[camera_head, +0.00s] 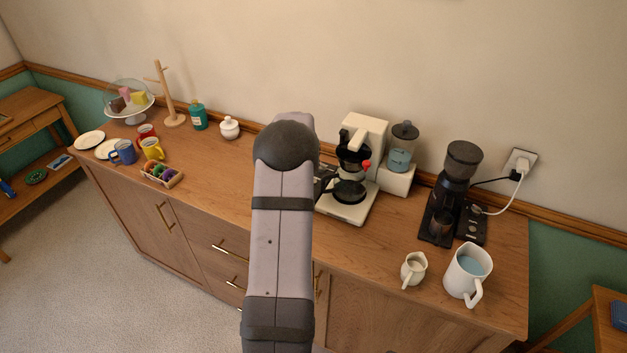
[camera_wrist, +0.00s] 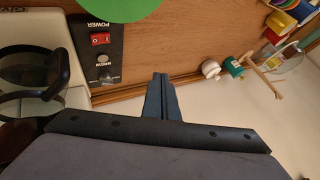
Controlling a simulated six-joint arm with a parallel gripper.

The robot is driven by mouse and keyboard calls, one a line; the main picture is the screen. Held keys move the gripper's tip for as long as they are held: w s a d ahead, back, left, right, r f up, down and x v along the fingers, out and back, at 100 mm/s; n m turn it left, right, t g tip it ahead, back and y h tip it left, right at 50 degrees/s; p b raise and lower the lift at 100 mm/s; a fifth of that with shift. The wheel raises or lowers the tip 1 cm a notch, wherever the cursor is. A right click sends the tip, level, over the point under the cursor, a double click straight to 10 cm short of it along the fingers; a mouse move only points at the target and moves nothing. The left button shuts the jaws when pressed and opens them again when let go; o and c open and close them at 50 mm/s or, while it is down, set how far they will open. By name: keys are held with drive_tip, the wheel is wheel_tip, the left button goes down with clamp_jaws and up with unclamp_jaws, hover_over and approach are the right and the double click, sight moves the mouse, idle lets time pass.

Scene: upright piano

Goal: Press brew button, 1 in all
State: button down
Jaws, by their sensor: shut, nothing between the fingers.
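The brew button (camera_wrist: 103,59) is a small round grey button on a dark panel (camera_wrist: 97,35) in the wrist view. It sits beside the word BREW, next to a red power switch (camera_wrist: 100,39). The panel belongs to the cream coffee machine (camera_head: 350,207), which stands on the sideboard in the head view. My gripper (camera_wrist: 161,78) is shut and empty, its fingertips to the right of the panel in the wrist picture and apart from the button there. In the head view my arm hides the gripper and the machine's left side.
A glass carafe (camera_wrist: 52,75) with a black handle is close to the panel. A green round shape (camera_wrist: 121,8) lies at the top edge. The wooden sideboard (camera_head: 230,185) also bears a black grinder (camera_head: 455,185), a white jug (camera_head: 467,275) and a small creamer (camera_head: 413,269).

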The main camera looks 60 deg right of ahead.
drive_tip(key=s+d+m+h, duration=0.1)
drive_tip(key=s+d+m, duration=0.1)
drive_tip(key=s+d, duration=0.4)
drive_tip(key=shift+s+d+f+g, duration=0.2)
drive_tip(key=shift+g, duration=0.1)
wheel_tip(320, 180, down, 7)
drive_tip(key=b, duration=0.5)
drive_tip(key=shift+b, duration=0.3)
drive_tip(key=shift+f+b, duration=0.95)
drive_tip(key=shift+b, duration=0.1)
drive_tip(key=shift+a+f+b, duration=0.15)
drive_tip(key=shift+f+b, duration=0.85)
drive_tip(key=shift+b, duration=0.3)
idle(2.0)
drive_tip(key=shift+r, duration=0.2)
drive_tip(key=shift+r+p, duration=0.6)
drive_tip(key=shift+r, duration=0.2)
